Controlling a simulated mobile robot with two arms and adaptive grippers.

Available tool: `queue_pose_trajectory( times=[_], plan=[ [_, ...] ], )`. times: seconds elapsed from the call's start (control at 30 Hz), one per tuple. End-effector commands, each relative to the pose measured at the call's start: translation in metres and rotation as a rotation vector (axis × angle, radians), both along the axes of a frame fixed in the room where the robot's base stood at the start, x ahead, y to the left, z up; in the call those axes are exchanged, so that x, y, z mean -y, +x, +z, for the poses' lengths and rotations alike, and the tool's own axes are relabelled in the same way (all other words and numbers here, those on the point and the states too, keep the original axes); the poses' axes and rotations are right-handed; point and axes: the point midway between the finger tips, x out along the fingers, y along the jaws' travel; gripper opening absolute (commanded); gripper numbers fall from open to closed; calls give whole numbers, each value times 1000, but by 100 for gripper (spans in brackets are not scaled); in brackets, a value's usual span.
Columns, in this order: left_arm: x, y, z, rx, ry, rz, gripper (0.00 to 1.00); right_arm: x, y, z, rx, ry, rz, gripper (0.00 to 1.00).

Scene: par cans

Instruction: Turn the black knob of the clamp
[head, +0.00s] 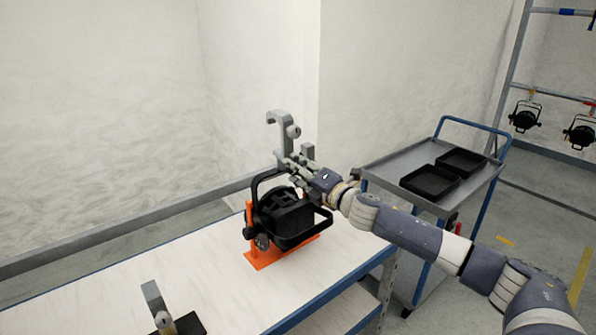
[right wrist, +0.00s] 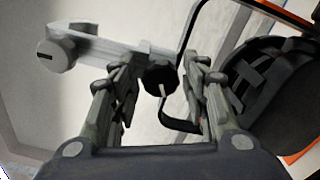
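A grey hook-shaped clamp (head: 283,135) stands above a black par can (head: 287,215) with a black yoke, held in an orange stand (head: 268,255) on the white workbench. My right gripper (head: 291,163) reaches the lower part of the clamp from the right. In the right wrist view, the clamp (right wrist: 100,48) lies across the upper left. Its black knob (right wrist: 160,78) is between my two fingers, which are open, with a gap visible on the right side. I cannot tell whether the left finger touches it. The knob is hidden in the head view. My left gripper is out of view.
The white workbench (head: 130,275) has another grey clamp piece (head: 154,300) with a black part at its near left. A grey trolley (head: 390,170) with two black trays (head: 430,182) stands to the right. More par cans (head: 525,118) hang from a rack at far right.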

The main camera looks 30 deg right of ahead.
Motion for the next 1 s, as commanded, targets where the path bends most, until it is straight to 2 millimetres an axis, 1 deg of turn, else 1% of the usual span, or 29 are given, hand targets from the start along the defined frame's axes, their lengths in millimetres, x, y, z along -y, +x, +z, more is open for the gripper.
queue_pose_trajectory(
  times=[0.33, 0.47, 1.0],
  plan=[
    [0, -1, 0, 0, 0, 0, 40, 0, 0, 0, 0, 1, 0, 51],
    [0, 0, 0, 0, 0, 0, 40, 1, -5, -1, -1, 1, -1, 51],
    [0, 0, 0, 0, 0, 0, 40, 4, -56, -2, -4, 1, 1, 51]
  ],
)
